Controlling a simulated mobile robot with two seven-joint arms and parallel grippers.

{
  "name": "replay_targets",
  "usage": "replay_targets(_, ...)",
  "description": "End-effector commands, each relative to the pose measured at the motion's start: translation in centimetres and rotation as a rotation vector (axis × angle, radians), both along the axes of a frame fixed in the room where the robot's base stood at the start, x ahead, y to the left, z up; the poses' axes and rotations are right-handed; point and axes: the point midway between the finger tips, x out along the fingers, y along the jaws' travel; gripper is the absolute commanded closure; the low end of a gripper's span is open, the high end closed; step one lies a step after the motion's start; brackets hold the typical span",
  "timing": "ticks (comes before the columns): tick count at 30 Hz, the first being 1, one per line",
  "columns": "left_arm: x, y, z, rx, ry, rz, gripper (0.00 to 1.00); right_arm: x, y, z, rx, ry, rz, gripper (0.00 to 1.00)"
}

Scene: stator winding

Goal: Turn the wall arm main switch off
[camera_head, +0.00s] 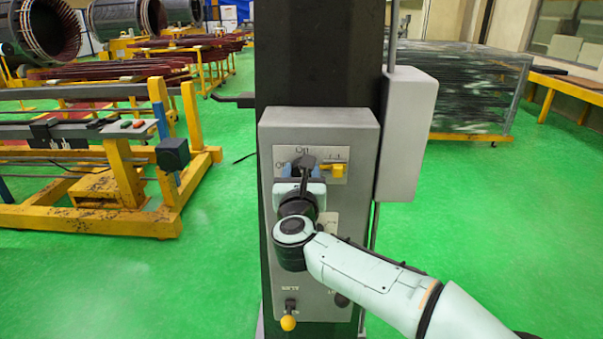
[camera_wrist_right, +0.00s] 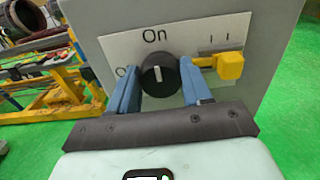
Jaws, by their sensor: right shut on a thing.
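The main switch is a round black knob (camera_wrist_right: 160,76) with a white mark, on a pale label plate (camera_wrist_right: 205,45) of the grey control box (camera_head: 355,133). The mark points up towards the word "On". Another word at the knob's left is partly hidden by a finger, with only an "O" readable. My right gripper (camera_head: 301,168) is at the knob, its blue fingers on the knob's left and right sides. In the right wrist view the gripper (camera_wrist_right: 160,92) is shut on the knob. My left gripper is not in view.
A yellow switch (camera_wrist_right: 230,66) sits close to the right finger. A yellow-tipped lever (camera_head: 288,322) is low on the box. A smaller grey box (camera_head: 410,135) is at the right of the dark column (camera_head: 320,50). Yellow frames (camera_head: 110,190) stand at the left.

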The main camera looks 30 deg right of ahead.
Motion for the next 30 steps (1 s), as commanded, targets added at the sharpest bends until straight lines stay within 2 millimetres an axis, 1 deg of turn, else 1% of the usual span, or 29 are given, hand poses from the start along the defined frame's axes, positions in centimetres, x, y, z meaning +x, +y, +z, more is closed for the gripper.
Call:
replay_targets(5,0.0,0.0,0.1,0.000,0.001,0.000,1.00,0.0,0.0,0.2,-0.061,0.032,0.000,0.82)
replay_targets(11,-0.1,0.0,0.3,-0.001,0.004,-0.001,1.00,0.0,0.0,0.3,-0.186,0.107,-0.001,0.82)
replay_targets(20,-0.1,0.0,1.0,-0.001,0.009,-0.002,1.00,0.1,0.1,0.4,-0.427,0.255,-0.001,0.82)
replay_targets(30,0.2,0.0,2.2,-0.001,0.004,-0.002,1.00,0.2,0.3,0.4,-0.704,0.422,-0.002,0.82)
